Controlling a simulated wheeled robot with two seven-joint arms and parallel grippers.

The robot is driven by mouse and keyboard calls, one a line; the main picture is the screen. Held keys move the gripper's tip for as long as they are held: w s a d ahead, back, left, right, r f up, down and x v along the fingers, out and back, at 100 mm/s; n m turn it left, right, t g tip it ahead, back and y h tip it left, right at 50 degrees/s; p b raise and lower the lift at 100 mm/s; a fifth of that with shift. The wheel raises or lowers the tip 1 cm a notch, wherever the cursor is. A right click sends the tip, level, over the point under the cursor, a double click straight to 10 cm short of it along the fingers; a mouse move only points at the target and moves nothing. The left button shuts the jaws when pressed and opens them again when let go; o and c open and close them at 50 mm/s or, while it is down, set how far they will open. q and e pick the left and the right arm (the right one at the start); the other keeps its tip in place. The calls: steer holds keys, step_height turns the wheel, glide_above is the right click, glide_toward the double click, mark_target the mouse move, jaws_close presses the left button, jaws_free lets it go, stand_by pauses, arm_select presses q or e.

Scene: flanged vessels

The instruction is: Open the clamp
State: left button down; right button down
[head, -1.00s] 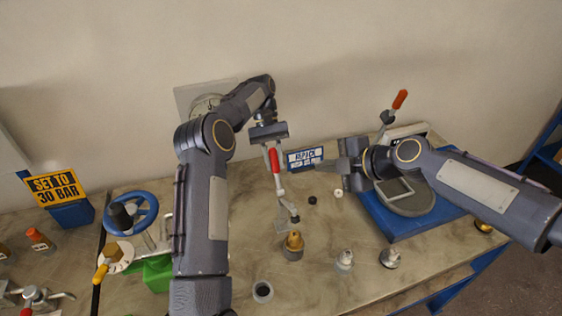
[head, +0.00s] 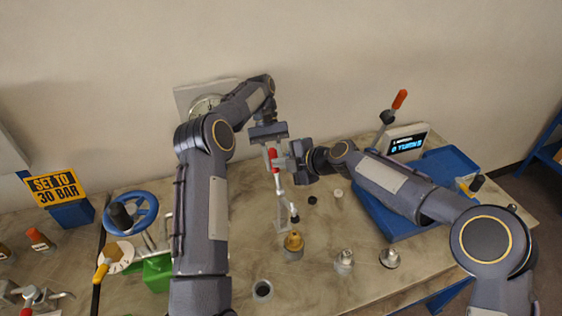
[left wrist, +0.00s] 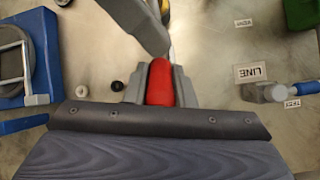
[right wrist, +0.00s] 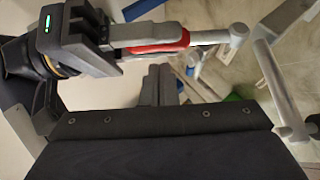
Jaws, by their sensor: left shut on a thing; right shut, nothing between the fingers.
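The clamp (head: 281,187) stands upright on the bench, with a red handle, grey metal bars and a dark-tipped arm low at its right. My left gripper (head: 271,150) is shut on the red handle (left wrist: 160,82) from above; the grip also shows in the right wrist view (right wrist: 160,47). My right gripper (head: 285,162) is shut and empty, close to the right of the handle. In the right wrist view its fingers (right wrist: 160,85) lie just below the held handle. Whether they touch the clamp I cannot tell.
A brass-topped fitting (head: 293,245) and several small fittings stand in front of the clamp. A blue tray (head: 385,225) and a lit display (head: 407,143) are at the right. A blue handwheel (head: 143,212) and a green block (head: 157,272) are at the left.

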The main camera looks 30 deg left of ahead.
steer(key=shift+w+a+f, duration=0.3)
steer(key=shift+w, duration=0.1)
arm_select(q)
steer(key=shift+r, duration=0.1)
steer(key=shift+s+d+r, duration=0.1)
steer(key=shift+d+r, duration=0.05)
steer(key=shift+d, duration=0.2)
arm_select(e)
steer(key=shift+w+a+f, duration=0.15)
steer(key=shift+w+f, duration=0.15)
steer(key=shift+w, duration=0.25)
arm_select(q)
steer(key=c, duration=1.6)
jaws_free()
steer(key=o, duration=0.4)
steer(key=shift+a+f, duration=0.2)
steer(key=shift+a, duration=0.15)
arm_select(e)
steer(key=shift+a+f, duration=0.2)
steer(key=shift+a, duration=0.15)
steer(key=shift+r, duration=0.1)
steer(key=shift+d, duration=0.1)
